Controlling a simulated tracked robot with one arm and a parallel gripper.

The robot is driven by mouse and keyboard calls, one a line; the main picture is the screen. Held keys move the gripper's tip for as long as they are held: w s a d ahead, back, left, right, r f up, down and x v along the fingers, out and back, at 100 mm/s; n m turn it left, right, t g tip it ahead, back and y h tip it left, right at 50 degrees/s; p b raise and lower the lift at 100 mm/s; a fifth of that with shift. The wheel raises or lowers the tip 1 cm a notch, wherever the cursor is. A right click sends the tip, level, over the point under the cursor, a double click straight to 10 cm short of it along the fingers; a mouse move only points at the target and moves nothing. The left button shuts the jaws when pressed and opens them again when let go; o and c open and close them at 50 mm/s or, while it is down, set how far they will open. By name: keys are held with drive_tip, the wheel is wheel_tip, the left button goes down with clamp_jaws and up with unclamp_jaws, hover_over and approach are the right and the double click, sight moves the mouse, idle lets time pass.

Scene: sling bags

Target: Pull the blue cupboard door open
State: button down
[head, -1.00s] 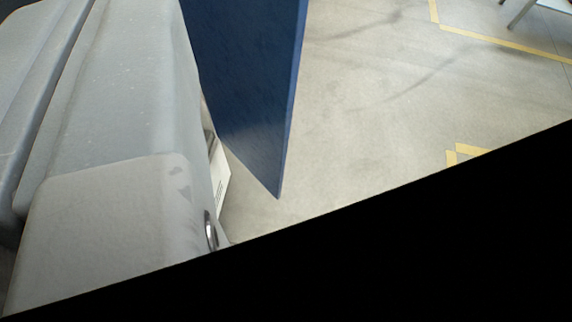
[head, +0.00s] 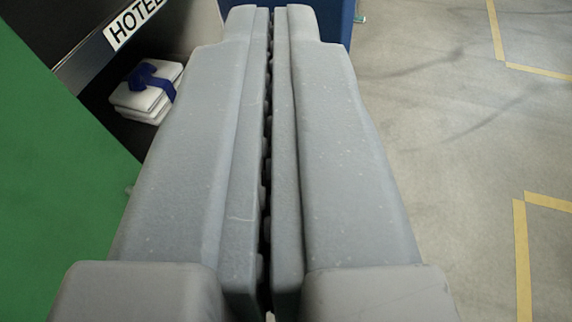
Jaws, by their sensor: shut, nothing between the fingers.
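My gripper (head: 270,12) fills the middle of the head view, its two long grey fingers side by side with only a thin dark gap between them. It is shut and empty. The blue cupboard door (head: 338,22) shows only as a small part at the top, behind and to the right of the fingertips. The fingers hide most of it, including any handle. I cannot tell whether the fingertips touch it.
A green panel (head: 50,170) stands at the left. Beside it is a dark space holding a white folded stack with a blue band (head: 146,92), under a strip marked HOTEL (head: 130,22). Grey floor with yellow lines (head: 521,260) lies open at the right.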

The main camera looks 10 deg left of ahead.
drive_tip(key=w+a+f+m+t+y+b, duration=0.1)
drive_tip(key=w+a+f+m+t+b, duration=0.1)
drive_tip(key=w+a+f+m, duration=0.3)
drive_tip(key=w+a+m+t+y+b, duration=0.1)
drive_tip(key=w+a+y+b, duration=0.2)
drive_tip(key=w, duration=0.5)
drive_tip(key=w+a+f+m+t+h+b, duration=0.1)
drive_tip(key=w+f+m+h+b, duration=0.2)
drive_tip(key=w+f+m+h, duration=0.55)
wheel_tip(320, 180, down, 19)
drive_tip(key=w+d+m+g+h+b, duration=0.1)
drive_tip(key=m+g+h+b, duration=0.3)
drive_tip(key=m, duration=0.4)
drive_tip(key=s+d+f+m+g+h+b, duration=0.1)
drive_tip(key=s+f+m+g+h, duration=0.2)
drive_tip(key=f, duration=0.6)
drive_tip(key=s+d+f+m+g+h+b, duration=0.1)
drive_tip(key=s+f+m+g+h+b, duration=0.2)
drive_tip(key=f, duration=0.5)
drive_tip(key=r+x, duration=0.1)
drive_tip(key=x, duration=0.9)
drive_tip(key=shift+t+h, duration=0.3)
drive_tip(key=shift+h, duration=0.15)
drive_tip(key=shift+d+f+b, duration=0.1)
drive_tip(key=shift+f+b, duration=0.1)
drive_tip(key=shift+b, duration=0.15)
